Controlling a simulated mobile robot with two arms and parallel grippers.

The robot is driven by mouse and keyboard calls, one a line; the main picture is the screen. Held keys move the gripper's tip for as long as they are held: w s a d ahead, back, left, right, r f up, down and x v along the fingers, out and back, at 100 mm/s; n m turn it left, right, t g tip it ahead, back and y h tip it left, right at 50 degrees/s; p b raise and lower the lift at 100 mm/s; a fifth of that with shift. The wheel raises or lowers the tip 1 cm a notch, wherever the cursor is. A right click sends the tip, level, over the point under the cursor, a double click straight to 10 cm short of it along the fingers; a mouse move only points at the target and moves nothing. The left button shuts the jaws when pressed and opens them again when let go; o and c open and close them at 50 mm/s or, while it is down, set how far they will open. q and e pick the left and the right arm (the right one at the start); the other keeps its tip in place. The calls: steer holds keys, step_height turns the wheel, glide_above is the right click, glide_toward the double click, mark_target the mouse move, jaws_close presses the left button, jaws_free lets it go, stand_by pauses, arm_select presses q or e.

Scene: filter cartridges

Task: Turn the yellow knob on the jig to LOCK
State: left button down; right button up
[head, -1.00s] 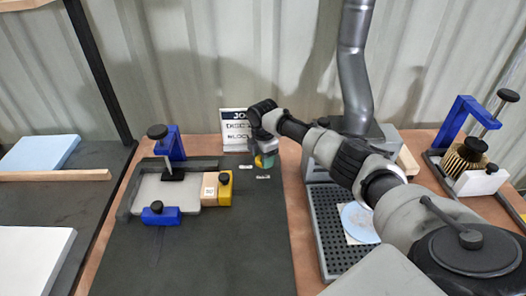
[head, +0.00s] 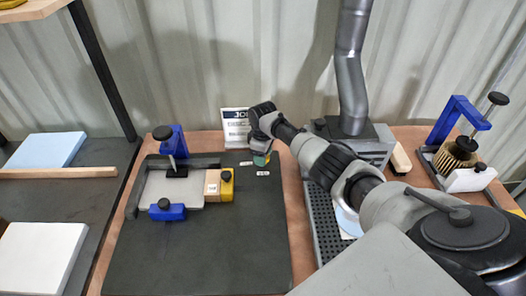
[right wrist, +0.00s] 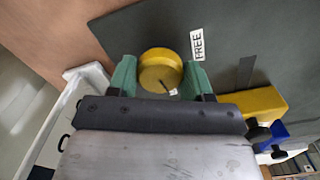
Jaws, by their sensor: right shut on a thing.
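The yellow knob (right wrist: 160,68) is round with a dark mark on its near edge in the right wrist view. My right gripper (right wrist: 160,77) has one green finger on each side of it and is shut on it. A white label reading FREE (right wrist: 197,43) lies beside the knob; no LOCK label is readable. In the head view my right gripper (head: 262,158) is at the back right of the dark jig board (head: 215,250), and its green finger hides the knob. Two small white labels (head: 263,174) lie near it. My left gripper is not in view.
On the board, a grey frame (head: 150,212) holds a pale plate, with blue clamps (head: 167,211) and a yellow block (head: 227,188). A white job card (head: 236,124) stands behind the gripper. A perforated tray (head: 325,235) is to the right. The board's front is clear.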

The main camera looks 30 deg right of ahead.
steer(key=shift+r+m+p, duration=0.1)
steer(key=shift+m+p, duration=0.25)
steer(key=shift+m, duration=0.75)
steer(key=o, duration=0.9)
steer(key=shift+o, duration=0.2)
step_height(320, 180, up, 11)
steer(key=shift+f, duration=0.2)
